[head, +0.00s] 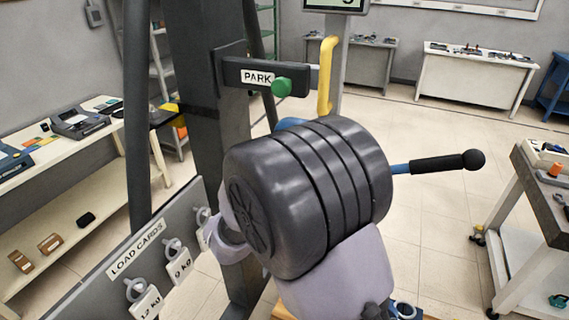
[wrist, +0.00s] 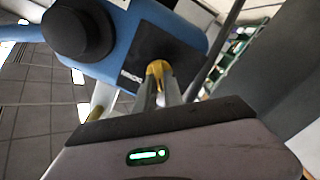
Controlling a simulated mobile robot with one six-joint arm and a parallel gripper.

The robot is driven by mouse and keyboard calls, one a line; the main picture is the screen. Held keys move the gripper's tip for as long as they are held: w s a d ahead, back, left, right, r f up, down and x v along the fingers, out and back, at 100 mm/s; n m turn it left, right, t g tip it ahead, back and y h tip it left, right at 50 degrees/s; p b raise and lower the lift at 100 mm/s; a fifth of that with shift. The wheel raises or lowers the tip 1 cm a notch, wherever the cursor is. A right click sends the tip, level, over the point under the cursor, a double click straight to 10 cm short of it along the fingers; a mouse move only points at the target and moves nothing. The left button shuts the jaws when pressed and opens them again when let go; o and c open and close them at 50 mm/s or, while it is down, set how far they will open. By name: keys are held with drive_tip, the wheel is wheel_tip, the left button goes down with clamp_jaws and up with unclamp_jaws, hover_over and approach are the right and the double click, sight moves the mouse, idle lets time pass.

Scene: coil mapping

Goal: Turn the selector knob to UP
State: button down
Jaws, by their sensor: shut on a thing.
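In the wrist view a blue box (wrist: 165,22) carries a dark plate (wrist: 185,50) with a small label whose text I cannot read. A yellow selector knob (wrist: 157,67) sits on that plate. My gripper (wrist: 159,84) is shut on the knob, its two fingers on either side of it. The position the knob points to cannot be read. In the head view my thick dark arm hides the knob, the fingers and most of the blue box; only a blue bit (head: 290,123) shows above the arm.
A black handle with a ball end (head: 448,163) sticks out to the right. A PARK bracket (head: 257,77) with a green knob (head: 281,88) and a yellow bar (head: 326,75) stand behind my arm. A LOAD CARDS board (head: 112,272) with hanging tags is at lower left.

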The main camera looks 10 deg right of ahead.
drive_tip(key=c, duration=1.5)
unclamp_jaws()
drive_tip(key=shift+o, duration=0.2)
drive_tip(key=shift+s+a, duration=0.1)
drive_tip(key=v, duration=1.7)
drive_tip(key=shift+p, duration=0.35)
